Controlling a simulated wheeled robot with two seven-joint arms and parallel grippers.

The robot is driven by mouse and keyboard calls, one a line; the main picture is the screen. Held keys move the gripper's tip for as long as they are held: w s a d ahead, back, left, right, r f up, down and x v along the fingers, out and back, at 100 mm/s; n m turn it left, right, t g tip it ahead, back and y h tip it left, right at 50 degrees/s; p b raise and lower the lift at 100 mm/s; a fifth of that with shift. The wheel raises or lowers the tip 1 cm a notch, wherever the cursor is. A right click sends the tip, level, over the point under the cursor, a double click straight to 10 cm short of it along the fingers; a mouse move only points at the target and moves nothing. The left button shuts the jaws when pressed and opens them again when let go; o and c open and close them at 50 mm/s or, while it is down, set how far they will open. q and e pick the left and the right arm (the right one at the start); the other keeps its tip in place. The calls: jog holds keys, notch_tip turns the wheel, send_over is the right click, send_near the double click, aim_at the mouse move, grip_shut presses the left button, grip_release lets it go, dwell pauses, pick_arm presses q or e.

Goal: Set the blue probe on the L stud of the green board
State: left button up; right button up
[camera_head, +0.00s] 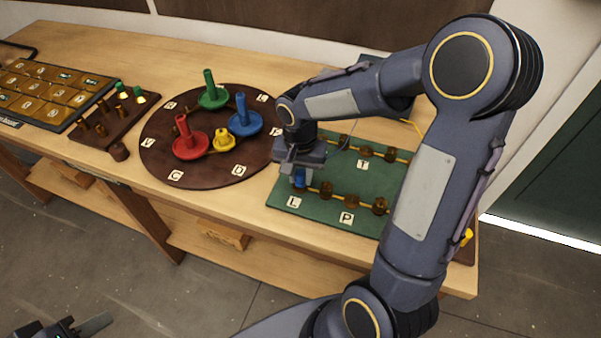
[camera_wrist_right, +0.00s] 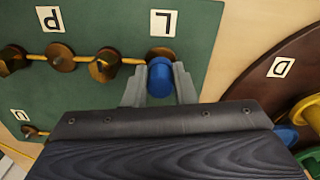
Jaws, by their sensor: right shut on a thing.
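The blue probe (camera_head: 299,179) is between the fingers of my right gripper (camera_head: 300,168), at the front left corner of the green board (camera_head: 275,188). In the right wrist view the blue probe (camera_wrist_right: 160,78) shows between the two grey fingertips of my right gripper (camera_wrist_right: 159,88). The brass L stud (camera_wrist_right: 160,53) lies beside the L label, partly covered by the probe. I cannot tell whether the probe touches the stud. My left gripper (camera_head: 80,328) is partly in view at the bottom left, away from the bench; its opening is unclear.
A dark round disc (camera_head: 160,135) left of the board carries red, green, blue and yellow pegged pieces. A small brown rack (camera_head: 119,122) and a panel of gold tiles (camera_head: 50,88) stand further left. Other brass studs line the board, with P and T labels.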

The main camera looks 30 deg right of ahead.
aim_at(301, 174)
jog(key=shift+f+b, duration=0.35)
jog(key=shift+f, duration=0.15)
jog(key=o, duration=1)
jog(key=shift+o, duration=0.2)
jog(key=shift+r, duration=0.1)
notch_tip(301, 174, up, 8)
jog(key=shift+f, duration=0.15)
jog(key=s+a+r+n+t+y, duration=0.1)
jog(key=s+a+n+t+y, duration=0.1)
jog(key=s, duration=0.6)
jog(key=s+a+r+n+t+y, duration=0.1)
jog(key=s+a+n+t, duration=0.1)
jog(key=s, duration=0.6)
jog(key=n+t, duration=0.1)
jog(key=n, duration=0.1)
jog(key=shift+s+r+n+t+y, duration=0.25)
jog(key=shift+s+n+t+y, duration=0.05)
jog(key=shift+s+y, duration=0.1)
